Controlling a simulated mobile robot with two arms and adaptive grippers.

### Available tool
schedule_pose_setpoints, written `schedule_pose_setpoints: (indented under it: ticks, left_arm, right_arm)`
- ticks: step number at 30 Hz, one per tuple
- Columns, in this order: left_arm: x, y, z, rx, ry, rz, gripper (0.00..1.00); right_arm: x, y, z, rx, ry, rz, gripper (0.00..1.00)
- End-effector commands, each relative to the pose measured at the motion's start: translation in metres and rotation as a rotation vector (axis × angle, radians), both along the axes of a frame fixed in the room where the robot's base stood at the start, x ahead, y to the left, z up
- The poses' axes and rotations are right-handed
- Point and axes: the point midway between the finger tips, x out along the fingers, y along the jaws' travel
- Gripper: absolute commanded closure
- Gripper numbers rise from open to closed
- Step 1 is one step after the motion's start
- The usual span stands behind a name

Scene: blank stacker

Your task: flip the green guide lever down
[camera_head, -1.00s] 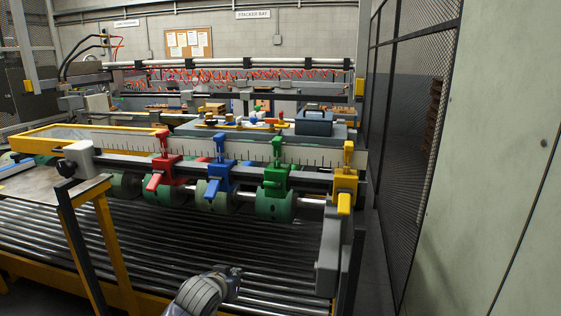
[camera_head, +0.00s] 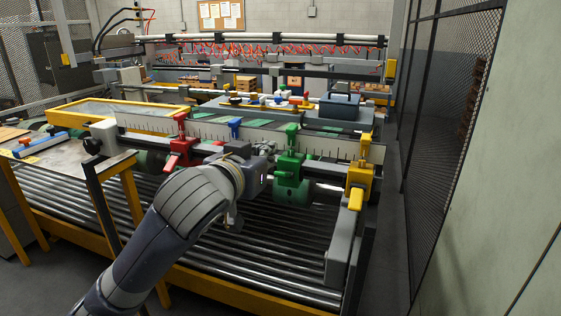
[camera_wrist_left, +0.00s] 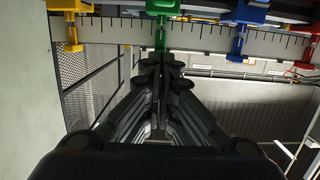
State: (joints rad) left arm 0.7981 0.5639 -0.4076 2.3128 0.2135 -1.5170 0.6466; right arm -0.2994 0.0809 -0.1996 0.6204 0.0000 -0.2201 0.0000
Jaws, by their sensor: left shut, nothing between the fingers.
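The green guide (camera_head: 288,165) sits on the rail between the blue and yellow guides, with a green upright piece (camera_head: 291,130) on top. Its lower front is close beside my gripper, and I cannot make out its lever clearly. In the left wrist view, the green guide (camera_wrist_left: 163,10) is at top centre with its stem pointing at my fingertips. My left gripper (camera_head: 268,150) is just left of the green guide, shut and empty. Its fingers also show in the wrist view (camera_wrist_left: 161,70), close to the stem's end; I cannot tell whether they touch. My right gripper is out of view.
A red guide (camera_head: 180,150) stands to the left and a yellow guide (camera_head: 358,180) to the right. The blue guide (camera_head: 235,127) is mostly hidden behind my gripper. A white ruled bar (camera_head: 335,147) runs behind them. Rollers (camera_head: 270,255) lie in front and below.

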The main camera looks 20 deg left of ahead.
Motion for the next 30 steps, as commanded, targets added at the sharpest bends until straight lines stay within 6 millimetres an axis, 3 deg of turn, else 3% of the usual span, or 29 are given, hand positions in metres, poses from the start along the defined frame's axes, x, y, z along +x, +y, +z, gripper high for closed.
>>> schedule_pose_setpoints:
  ticks: [8, 22, 30]
  left_arm:
    - [0.017, 0.000, -0.002, -0.001, 0.004, 0.001, 1.00]
    - [0.100, -0.003, -0.016, 0.000, 0.003, 0.002, 1.00]
    - [0.083, -0.003, -0.047, 0.002, 0.002, 0.001, 1.00]
  right_arm:
    - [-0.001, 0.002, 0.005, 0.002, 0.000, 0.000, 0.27]
    - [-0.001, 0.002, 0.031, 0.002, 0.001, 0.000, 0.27]
    - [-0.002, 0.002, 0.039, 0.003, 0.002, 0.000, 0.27]
